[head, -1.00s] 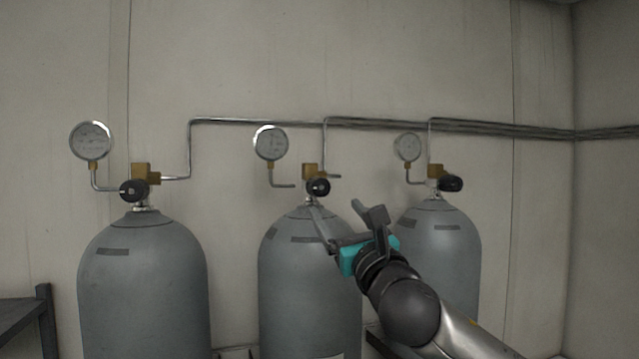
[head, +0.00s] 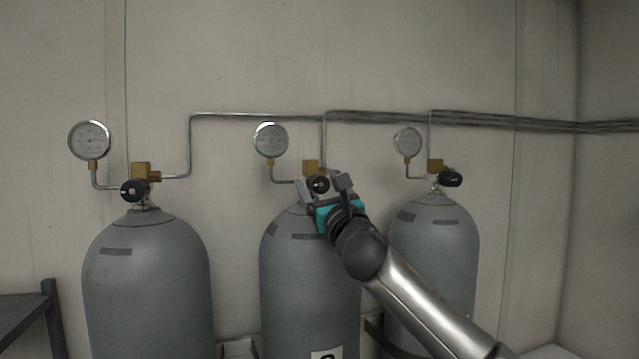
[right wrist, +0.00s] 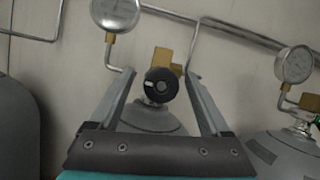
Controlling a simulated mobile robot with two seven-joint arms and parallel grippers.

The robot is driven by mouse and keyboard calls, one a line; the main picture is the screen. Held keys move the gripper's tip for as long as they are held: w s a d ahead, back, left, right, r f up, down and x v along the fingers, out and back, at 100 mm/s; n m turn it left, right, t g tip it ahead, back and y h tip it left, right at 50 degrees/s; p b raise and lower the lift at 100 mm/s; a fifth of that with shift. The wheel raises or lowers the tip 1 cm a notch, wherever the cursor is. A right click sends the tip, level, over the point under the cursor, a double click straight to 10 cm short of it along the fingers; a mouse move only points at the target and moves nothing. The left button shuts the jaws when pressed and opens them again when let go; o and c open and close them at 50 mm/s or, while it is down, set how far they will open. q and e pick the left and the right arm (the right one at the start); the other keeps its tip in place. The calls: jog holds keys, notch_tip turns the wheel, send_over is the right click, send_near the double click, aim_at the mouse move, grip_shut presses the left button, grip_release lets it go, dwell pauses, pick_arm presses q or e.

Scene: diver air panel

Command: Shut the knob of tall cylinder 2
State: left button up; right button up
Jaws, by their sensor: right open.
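Tall cylinder 2 (head: 285,275) is the middle grey cylinder, with part of a number label at the bottom of the head view. Its black knob (head: 319,184) sits at the front of a brass valve (head: 311,166). My right gripper (head: 322,184) is open, with one finger on each side of the knob. In the right wrist view the knob (right wrist: 161,85) shows between the two spread fingers, apart from both. How deep the fingers reach around it is hard to tell. My left gripper is not in view.
A similar cylinder with a black knob stands on the left (head: 145,285) and another on the right (head: 437,245). Thin pipes (head: 260,115) run along the wall. A dark bench (head: 25,310) is at lower left.

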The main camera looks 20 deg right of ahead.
grip_shut()
dwell(0.8)
